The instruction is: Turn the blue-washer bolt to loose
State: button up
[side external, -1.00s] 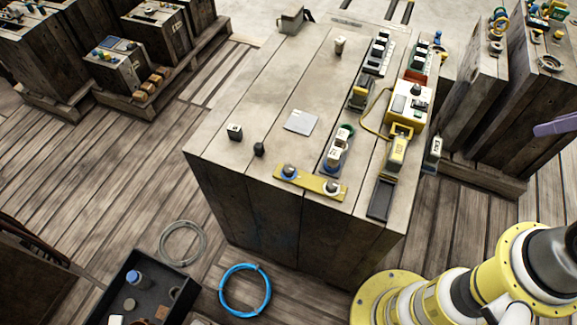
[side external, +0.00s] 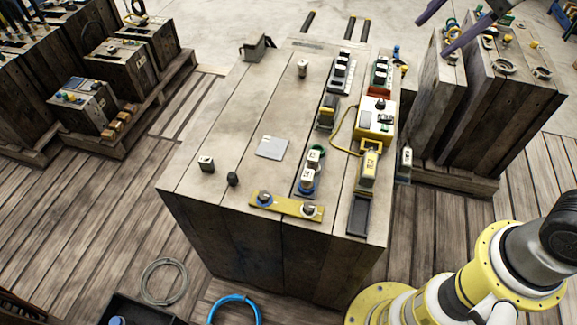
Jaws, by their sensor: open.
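A yellow plate (side external: 286,205) lies near the front edge of the large wooden block's top. The blue-washer bolt (side external: 264,199) is at its left end, a grey head over a blue ring. A second bolt (side external: 309,210) with a pale washer is at its right end. How far either bolt is turned is too small to tell. My gripper (side external: 431,38) shows as two purple fingers at the upper right. They are apart and empty, far from the plate; the rest of the gripper is out of frame.
The block's top (side external: 225,125) also holds a grey flat plate (side external: 272,147), green-and-blue-ringed white parts (side external: 310,170), a yellow box with a cable (side external: 376,117) and a dark tray (side external: 359,215). Small dark knobs stand at its left. Wooden blocks (side external: 510,110) stand at the right.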

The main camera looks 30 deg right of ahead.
jog(key=w+a+f+m+g, duration=0.2)
jog(key=w+a+f+m, duration=0.15)
jog(key=w+a, duration=0.5)
jog(key=n+g+h, duration=0.1)
jog(key=g, duration=0.2)
send_over(264, 194)
notch_tip(264, 194, down, 22)
notch_tip(264, 194, down, 14)
jog(key=shift+r, duration=0.15)
grip_shut()
